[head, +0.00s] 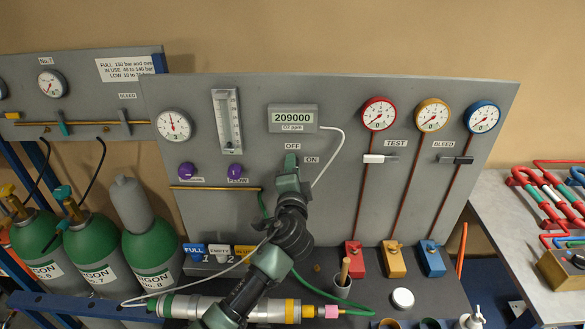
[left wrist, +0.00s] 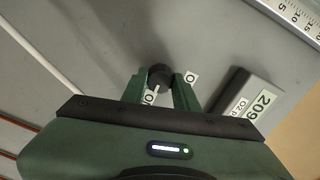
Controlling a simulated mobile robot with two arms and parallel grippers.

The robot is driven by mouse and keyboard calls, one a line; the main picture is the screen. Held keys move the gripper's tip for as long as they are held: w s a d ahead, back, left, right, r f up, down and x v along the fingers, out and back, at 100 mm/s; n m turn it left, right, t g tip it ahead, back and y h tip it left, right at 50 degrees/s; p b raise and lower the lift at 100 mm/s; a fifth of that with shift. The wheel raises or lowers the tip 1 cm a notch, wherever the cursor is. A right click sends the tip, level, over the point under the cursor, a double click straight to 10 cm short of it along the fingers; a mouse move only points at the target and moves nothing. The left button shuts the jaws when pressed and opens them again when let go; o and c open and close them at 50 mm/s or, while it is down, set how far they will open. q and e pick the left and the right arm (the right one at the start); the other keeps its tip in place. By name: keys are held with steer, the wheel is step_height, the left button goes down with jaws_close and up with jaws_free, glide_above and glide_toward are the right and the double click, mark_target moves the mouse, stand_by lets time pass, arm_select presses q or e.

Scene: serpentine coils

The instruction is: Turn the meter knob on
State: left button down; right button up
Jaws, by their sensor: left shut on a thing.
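The meter (head: 293,118) is a grey box on the upright panel with a display reading 209000 and an O2 ppm label. Its OFF and ON labels sit below it. My left gripper (head: 291,161) is at the panel between these labels and hides the knob in the head view. In the left wrist view the black round knob (left wrist: 160,75) sits between the two green fingers of my left gripper (left wrist: 161,90), which is shut on it. The ON and OFF labels are partly hidden by the fingers there. My right gripper is not in view.
A white cable (head: 334,160) runs from the meter down the panel. A flow tube (head: 227,120) and purple knobs (head: 186,170) are to the left. Red, yellow and blue gauges (head: 433,115) are to the right. Green cylinders (head: 93,245) stand at left.

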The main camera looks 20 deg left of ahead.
arm_select(q)
steer(key=c, duration=1.1)
jaws_free()
steer(key=b+v, duration=0.2)
steer(key=v, duration=0.5)
steer(key=shift+s+d+b, duration=0.15)
steer(key=shift+s+b, duration=0.2)
steer(key=shift+s, duration=0.05)
